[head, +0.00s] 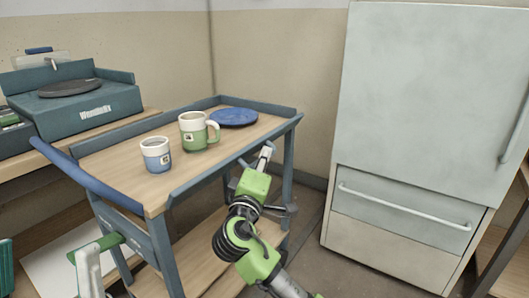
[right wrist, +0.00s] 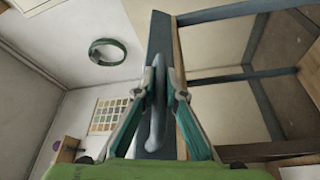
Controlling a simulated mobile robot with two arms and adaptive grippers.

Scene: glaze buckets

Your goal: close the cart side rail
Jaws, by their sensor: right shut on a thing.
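The cart (head: 140,175) has a wooden top with blue-grey edges. A blue-grey side rail (head: 220,166) runs along its near right edge, close against the wood. In the right wrist view the rail (right wrist: 158,40) is a long upright panel with a rounded grey-blue handle piece (right wrist: 156,125). My right gripper (head: 266,151) is at the rail's right half, reaching up from below. In the wrist view my right gripper (right wrist: 160,88) is shut on the rail's handle piece, a finger on each side. Its fingertips partly hide the rail.
A blue cup (head: 156,156), a green-white mug (head: 194,131) and a blue plate (head: 234,117) stand on the cart top. A large pale fridge (head: 425,95) stands to the right. A scale-like device (head: 80,105) sits on the left bench. Open floor lies between cart and fridge.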

